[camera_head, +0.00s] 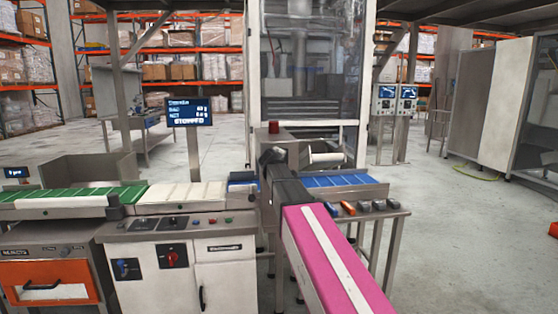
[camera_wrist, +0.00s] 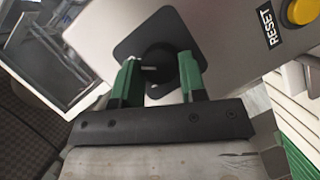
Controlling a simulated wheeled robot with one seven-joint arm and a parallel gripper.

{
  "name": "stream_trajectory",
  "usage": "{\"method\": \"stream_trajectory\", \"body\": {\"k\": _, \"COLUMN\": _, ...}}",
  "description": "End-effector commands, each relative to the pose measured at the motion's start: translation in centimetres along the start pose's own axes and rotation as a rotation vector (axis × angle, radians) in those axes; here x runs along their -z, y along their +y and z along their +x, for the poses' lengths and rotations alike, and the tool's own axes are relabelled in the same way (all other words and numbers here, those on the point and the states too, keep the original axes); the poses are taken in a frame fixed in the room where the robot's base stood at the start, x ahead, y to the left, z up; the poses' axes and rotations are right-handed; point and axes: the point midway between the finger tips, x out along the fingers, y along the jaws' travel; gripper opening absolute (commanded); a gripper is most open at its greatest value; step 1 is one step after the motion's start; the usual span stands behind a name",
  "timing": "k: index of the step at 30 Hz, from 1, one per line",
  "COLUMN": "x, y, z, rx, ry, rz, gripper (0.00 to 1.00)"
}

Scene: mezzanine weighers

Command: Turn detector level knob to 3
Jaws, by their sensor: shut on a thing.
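A round black knob (camera_wrist: 162,62) on a dark square plate (camera_wrist: 135,48) shows in the wrist view. The plate is on a grey metal panel (camera_wrist: 215,30). A short pale mark shows on the knob, pointing to the left. My gripper (camera_wrist: 158,74) has its two green fingers shut on the knob, one on each side. No level numbers can be read around the knob. In the head view, my arm hides the knob; the grey housing with a red lamp (camera_head: 274,127) stands just behind the arm's end.
A yellow button (camera_wrist: 301,11) beside a RESET label (camera_wrist: 265,27) is right of the knob. A green and white conveyor (camera_head: 180,193) runs left, and a blue conveyor (camera_head: 335,181) lies right. A screen (camera_head: 190,111) reads STOPPED. Open floor (camera_head: 450,215) is at the right.

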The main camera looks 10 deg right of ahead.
Motion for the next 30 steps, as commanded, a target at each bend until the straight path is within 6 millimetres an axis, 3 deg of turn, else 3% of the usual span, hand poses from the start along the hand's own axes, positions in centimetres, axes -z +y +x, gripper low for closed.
{"method": "stream_trajectory", "body": {"k": 19, "x": -0.16, "y": -0.06, "z": -0.03, "rx": 0.022, "ry": -0.003, "rz": 0.045, "gripper": 0.15}}
{"method": "stream_trajectory", "body": {"k": 20, "x": -0.16, "y": -0.06, "z": -0.03, "rx": 0.022, "ry": -0.003, "rz": 0.045, "gripper": 0.48}}
{"method": "stream_trajectory", "body": {"k": 21, "x": -0.15, "y": -0.06, "z": -0.02, "rx": 0.022, "ry": -0.003, "rz": 0.045, "gripper": 0.61}}
{"method": "stream_trajectory", "body": {"k": 30, "x": -0.07, "y": 0.0, "z": -0.05, "rx": 0.021, "ry": 0.0, "rz": 0.044, "gripper": 0.64}}
